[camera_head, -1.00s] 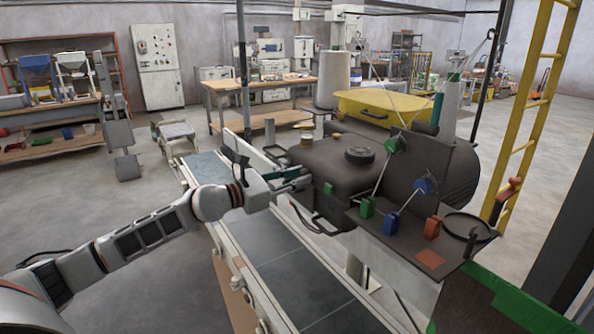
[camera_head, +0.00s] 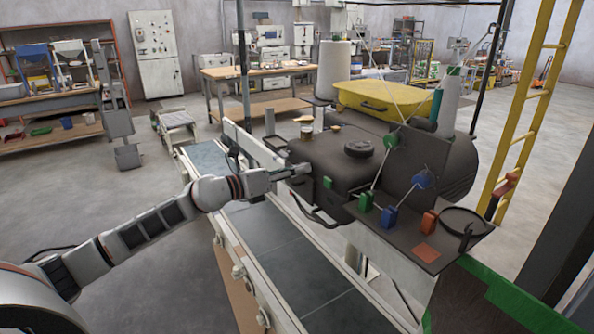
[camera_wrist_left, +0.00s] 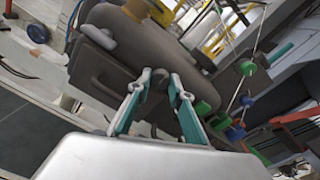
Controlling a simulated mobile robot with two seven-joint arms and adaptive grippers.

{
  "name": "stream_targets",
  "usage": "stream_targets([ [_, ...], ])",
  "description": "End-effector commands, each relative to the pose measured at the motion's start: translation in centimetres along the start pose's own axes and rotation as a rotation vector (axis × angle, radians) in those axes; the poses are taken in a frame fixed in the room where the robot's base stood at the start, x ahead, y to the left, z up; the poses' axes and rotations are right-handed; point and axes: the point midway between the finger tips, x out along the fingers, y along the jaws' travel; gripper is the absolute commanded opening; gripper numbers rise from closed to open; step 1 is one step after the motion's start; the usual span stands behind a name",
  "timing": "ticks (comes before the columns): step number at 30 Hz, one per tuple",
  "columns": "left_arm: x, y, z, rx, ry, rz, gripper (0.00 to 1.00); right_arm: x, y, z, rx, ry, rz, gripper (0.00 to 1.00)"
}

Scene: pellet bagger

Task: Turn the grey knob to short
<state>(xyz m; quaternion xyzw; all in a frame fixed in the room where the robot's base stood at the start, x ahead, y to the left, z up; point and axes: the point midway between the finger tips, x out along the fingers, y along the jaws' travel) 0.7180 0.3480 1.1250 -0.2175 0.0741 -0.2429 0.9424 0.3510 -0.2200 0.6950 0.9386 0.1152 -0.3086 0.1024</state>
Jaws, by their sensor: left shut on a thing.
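My left gripper (camera_head: 296,171) reaches in from the left to the near face of the dark machine body (camera_head: 335,165). In the left wrist view its two teal-backed fingers (camera_wrist_left: 160,80) are closed around a small dark grey knob (camera_wrist_left: 160,74) on the body's side. The fingers hide most of the knob, so its setting cannot be read. In the head view the knob is not clearly seen behind the fingertips. My right gripper is not in view.
A green block (camera_head: 327,183) sits right of the fingertips. Green, blue and red-orange handles (camera_head: 389,217) stand on a dark shelf further right. A black round cap (camera_head: 359,149) is on top. The conveyor (camera_head: 275,245) runs below my arm.

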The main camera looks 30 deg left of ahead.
Motion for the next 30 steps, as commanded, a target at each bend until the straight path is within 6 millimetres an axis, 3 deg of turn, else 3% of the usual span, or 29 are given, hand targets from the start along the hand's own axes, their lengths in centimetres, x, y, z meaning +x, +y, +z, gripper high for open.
stream_targets([
  [16, 0.00, 0.01, 0.29, -0.023, -0.004, 0.000, 0.00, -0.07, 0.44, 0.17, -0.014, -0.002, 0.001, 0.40],
  [17, 0.00, 0.01, 0.29, -0.023, -0.004, 0.000, 0.27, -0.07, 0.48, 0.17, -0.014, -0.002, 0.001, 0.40],
  [30, -0.55, 0.08, 0.05, -0.023, 0.000, 0.001, 0.27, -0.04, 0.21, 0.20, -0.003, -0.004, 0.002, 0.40],
])
